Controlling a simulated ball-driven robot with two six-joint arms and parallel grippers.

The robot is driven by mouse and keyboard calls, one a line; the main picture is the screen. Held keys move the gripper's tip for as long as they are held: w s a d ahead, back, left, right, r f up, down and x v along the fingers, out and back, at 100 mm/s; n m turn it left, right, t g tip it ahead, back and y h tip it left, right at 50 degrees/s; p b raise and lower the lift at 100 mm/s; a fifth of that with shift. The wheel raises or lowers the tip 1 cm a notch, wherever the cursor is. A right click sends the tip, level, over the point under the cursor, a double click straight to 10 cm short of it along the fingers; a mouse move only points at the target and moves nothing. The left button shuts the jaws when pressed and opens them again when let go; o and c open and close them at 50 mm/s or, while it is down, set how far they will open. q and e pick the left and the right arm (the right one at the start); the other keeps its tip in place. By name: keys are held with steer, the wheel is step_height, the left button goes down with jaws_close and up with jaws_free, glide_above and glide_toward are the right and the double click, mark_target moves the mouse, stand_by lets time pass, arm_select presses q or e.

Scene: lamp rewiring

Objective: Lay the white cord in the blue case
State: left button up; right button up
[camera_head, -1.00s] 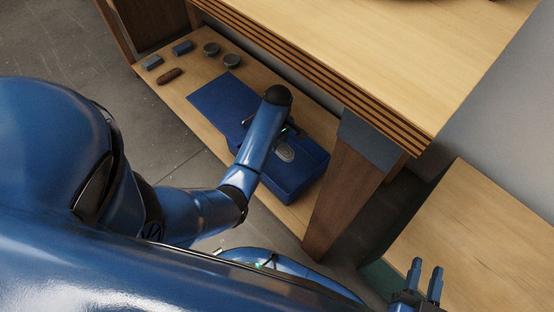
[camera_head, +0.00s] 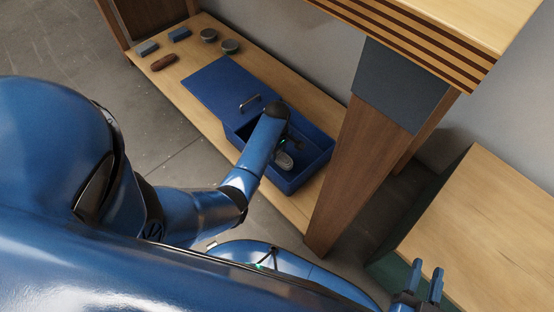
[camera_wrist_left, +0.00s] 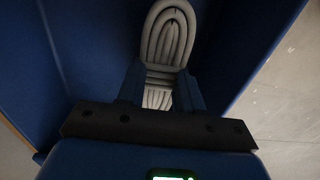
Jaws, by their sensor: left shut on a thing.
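The blue case (camera_head: 322,160) stands on the low wooden shelf, open on its right part. Its flat blue lid (camera_head: 215,85) with a metal handle lies to the left. The white cord (camera_head: 284,160), a coiled oval bundle, is at the case's opening, within its outline. My left gripper (camera_wrist_left: 160,80) is shut on the cord, which shows between its fingers in the left wrist view (camera_wrist_left: 168,35), with blue walls on both sides. I cannot tell whether the cord touches the case floor. My right gripper (camera_head: 428,275) is open and empty at the lower right.
Two round grey tins (camera_head: 229,46), two small blocks (camera_head: 179,34) and a brown object (camera_head: 162,62) lie on the shelf's far left. A thick wooden table leg (camera_head: 345,170) stands close right of the case. A wooden surface (camera_head: 490,230) is at the right.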

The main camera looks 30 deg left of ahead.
arm_select(q)
step_height(320, 180, down, 4)
steer(key=b, duration=0.2)
steer(key=shift+r+b, duration=0.15)
steer(key=shift+b, duration=0.15)
steer(key=shift+f, duration=0.25)
steer(key=shift+f, duration=0.15)
steer(key=o, duration=1.1)
step_height(320, 180, up, 12)
steer(key=p, duration=0.7)
